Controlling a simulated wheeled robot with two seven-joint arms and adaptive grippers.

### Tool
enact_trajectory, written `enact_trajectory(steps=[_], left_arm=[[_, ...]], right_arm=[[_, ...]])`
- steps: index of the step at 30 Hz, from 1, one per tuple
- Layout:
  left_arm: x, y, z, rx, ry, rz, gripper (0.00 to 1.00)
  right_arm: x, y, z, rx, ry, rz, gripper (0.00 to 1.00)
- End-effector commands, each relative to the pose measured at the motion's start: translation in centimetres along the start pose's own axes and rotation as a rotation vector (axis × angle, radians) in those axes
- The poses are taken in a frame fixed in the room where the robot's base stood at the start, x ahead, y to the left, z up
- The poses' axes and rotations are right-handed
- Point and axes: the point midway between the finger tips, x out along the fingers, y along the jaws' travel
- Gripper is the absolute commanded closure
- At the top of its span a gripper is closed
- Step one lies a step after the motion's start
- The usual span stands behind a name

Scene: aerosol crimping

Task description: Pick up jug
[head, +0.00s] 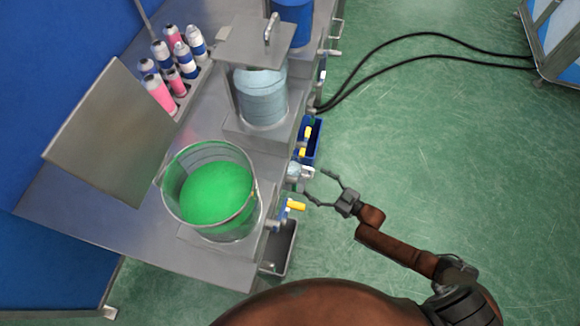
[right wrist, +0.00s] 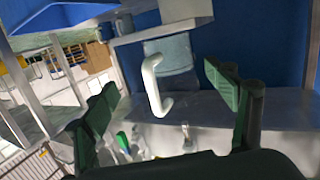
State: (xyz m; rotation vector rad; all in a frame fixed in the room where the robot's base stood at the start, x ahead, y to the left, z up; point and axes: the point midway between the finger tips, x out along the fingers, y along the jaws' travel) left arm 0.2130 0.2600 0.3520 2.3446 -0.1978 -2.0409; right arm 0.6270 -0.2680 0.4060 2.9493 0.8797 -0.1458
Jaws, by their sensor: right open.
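The jug (head: 297,171) is a small translucent vessel at the right edge of the steel bench, partly lost among the fittings there. In the right wrist view, what looks like its clear body (right wrist: 175,58) and white handle (right wrist: 152,88) show ahead, in the gap between my fingers. My right gripper (head: 314,182) is open just to the right of the jug, fingers toward it. Its green-padded fingers (right wrist: 163,105) stand apart either side of the handle's line of sight, with nothing held. I cannot tell exactly how far the handle is. My left gripper is out of view.
A bucket of green liquid (head: 246,222) stands on the bench. Behind it are a metal-lidded vessel (head: 263,98) and several spray cans (head: 160,92). A blue bin (head: 313,150) and yellow-handled valve (head: 297,206) jut from the bench edge. The green floor to the right is mostly clear.

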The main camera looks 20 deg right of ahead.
Motion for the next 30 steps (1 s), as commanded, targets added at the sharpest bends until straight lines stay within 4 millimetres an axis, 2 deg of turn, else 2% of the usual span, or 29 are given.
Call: enact_trajectory(steps=[1, 7, 11, 19, 25, 30], left_arm=[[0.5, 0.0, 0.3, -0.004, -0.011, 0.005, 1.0], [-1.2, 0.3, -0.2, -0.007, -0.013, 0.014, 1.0], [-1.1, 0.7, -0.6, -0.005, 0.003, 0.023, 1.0], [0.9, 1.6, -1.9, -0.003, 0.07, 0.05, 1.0], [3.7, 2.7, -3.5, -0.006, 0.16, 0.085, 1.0], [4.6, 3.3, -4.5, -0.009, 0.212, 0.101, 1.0]], right_arm=[[0.7, -0.5, 1.3, 0.01, 0.019, -0.025, 0.21], [2.2, -1.3, -0.1, 0.027, 0.096, -0.074, 0.21], [3.2, -1.4, -0.6, 0.029, 0.111, -0.082, 0.21], [5.7, -1.5, -0.9, 0.028, 0.11, -0.08, 0.21], [8.2, -1.4, -0.9, 0.029, 0.108, -0.081, 0.21], [9.9, -1.6, -1.3, 0.029, 0.109, -0.08, 0.21]])
